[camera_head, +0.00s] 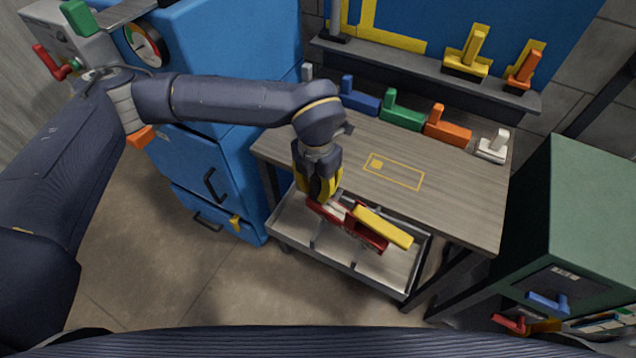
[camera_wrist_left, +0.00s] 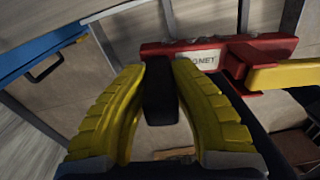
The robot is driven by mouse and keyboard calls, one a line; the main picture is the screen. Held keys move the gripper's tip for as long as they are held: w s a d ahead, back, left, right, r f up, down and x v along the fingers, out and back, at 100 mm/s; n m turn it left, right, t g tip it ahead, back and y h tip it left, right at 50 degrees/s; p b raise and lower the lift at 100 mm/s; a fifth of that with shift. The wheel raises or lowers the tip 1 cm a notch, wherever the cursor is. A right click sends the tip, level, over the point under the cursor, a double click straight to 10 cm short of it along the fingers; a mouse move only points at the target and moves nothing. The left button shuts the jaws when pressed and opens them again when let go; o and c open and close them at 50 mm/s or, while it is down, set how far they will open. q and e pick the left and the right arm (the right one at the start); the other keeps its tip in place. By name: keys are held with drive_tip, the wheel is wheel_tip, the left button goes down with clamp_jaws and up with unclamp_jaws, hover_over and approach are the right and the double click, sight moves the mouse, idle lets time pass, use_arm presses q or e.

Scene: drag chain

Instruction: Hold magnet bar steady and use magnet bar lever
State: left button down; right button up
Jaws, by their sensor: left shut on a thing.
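The magnet bar is a red bar (camera_head: 348,228) with a pale label and a long yellow lever (camera_head: 386,227) on its right part. In the left wrist view the red bar (camera_wrist_left: 165,49) lies beyond the fingers, and its label partly reads "MAGNET". The yellow lever (camera_wrist_left: 290,73) sticks out to the right there. My left gripper (camera_head: 322,198) points down at the bar's left part. Its yellow fingers (camera_wrist_left: 160,85) are closed around a black grip on the bar. The bar appears at the table's front edge, over the lower shelf. My right gripper is not seen.
A wooden table (camera_head: 450,205) has a yellow outlined rectangle (camera_head: 394,171). Blue (camera_head: 360,100), green (camera_head: 402,112), orange (camera_head: 447,127) and white (camera_head: 492,146) blocks stand along its back. A metal lower shelf (camera_head: 300,235) is beneath. Blue (camera_head: 200,150) and green (camera_head: 590,220) cabinets flank it.

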use_arm(q)
drive_tip(key=shift+f, duration=0.6)
idle(0.6)
wheel_tip(320, 180, up, 21)
drive_tip(key=w+d+m, duration=0.1)
drive_tip(key=m, duration=0.1)
drive_tip(key=shift+m, duration=0.3)
drive_tip(key=f, duration=2)
drive_tip(key=shift+w+d, duration=0.15)
drive_tip(key=shift+w, duration=0.05)
drive_tip(key=shift+f, duration=0.45)
drive_tip(key=c, duration=1.2)
unclamp_jaws()
